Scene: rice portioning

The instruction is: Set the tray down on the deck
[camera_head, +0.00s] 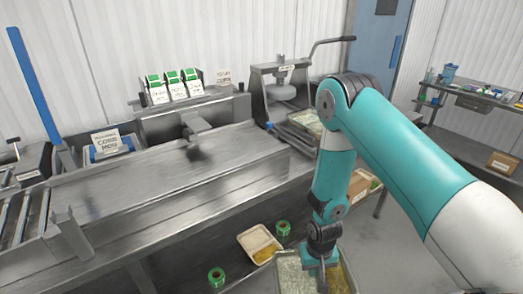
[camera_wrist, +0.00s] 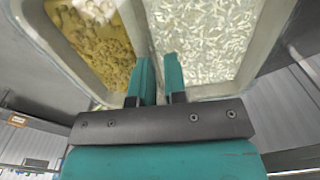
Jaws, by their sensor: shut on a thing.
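The tray (camera_head: 349,274) has two compartments, with white rice on one side and yellow food on the other. It is at the bottom of the head view, cut off by the picture edge. My gripper (camera_head: 319,263) points down at its middle. In the wrist view the tray (camera_wrist: 50,56) fills the upper part, and my gripper (camera_wrist: 160,78) is shut on its wall between the compartments. A long flat steel deck (camera_head: 150,185) lies left of and behind the tray. I cannot tell what is under the tray.
A lever press (camera_head: 274,88) stands at the back, with a filled tray (camera_head: 306,122) by it. A small food tray (camera_head: 258,238) and green rolls (camera_head: 283,228) (camera_head: 216,277) are on a lower surface. Labelled cartons (camera_head: 174,88) stand behind the deck. The deck's middle is clear.

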